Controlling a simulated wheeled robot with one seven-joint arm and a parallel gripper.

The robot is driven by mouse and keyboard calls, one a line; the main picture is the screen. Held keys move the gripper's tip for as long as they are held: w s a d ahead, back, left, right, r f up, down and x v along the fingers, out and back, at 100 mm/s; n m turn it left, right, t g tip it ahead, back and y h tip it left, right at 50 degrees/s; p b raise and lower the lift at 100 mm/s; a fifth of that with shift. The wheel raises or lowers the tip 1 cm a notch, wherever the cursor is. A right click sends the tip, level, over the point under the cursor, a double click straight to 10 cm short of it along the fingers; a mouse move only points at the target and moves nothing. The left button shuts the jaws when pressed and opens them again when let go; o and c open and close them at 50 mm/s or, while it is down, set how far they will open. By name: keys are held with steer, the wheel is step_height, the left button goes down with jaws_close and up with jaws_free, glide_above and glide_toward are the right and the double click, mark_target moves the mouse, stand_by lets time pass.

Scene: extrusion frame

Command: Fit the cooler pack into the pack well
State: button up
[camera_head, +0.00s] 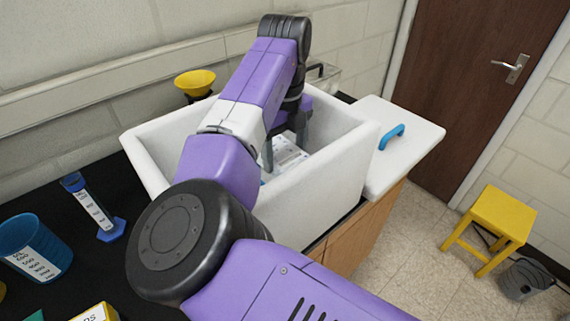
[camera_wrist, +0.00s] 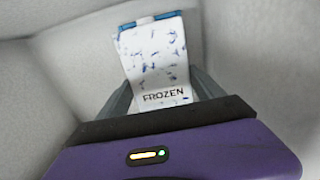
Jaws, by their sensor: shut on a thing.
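The cooler pack (camera_wrist: 155,60) is a white, blue-speckled slab marked FROZEN, with a blue edge at its far end in the wrist view. My gripper (camera_wrist: 162,88) is shut on it, one grey finger along each side. In the head view my gripper (camera_head: 286,143) reaches down inside the white cooler box (camera_head: 325,180), and part of the pack shows between the fingers. The pack well cannot be made out; my arm and the box wall hide much of the interior. I cannot tell whether the pack touches the box floor.
The box's white lid (camera_head: 405,155) with a blue handle (camera_head: 391,136) lies to its right. A yellow funnel (camera_head: 195,82) stands behind the box. A blue cylinder (camera_head: 92,205) and a blue beaker (camera_head: 35,248) stand on the black bench at left. A yellow stool (camera_head: 492,222) is on the floor.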

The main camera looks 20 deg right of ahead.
mark_target(285, 155)
steer(key=shift+f+p, duration=0.3)
steer(key=shift+f, duration=2.1)
steer(key=shift+f, duration=0.15)
steer(key=o, duration=2)
step_height(285, 155, up, 12)
steer(key=shift+r+b, duration=0.2)
steer(key=shift+b, duration=0.95)
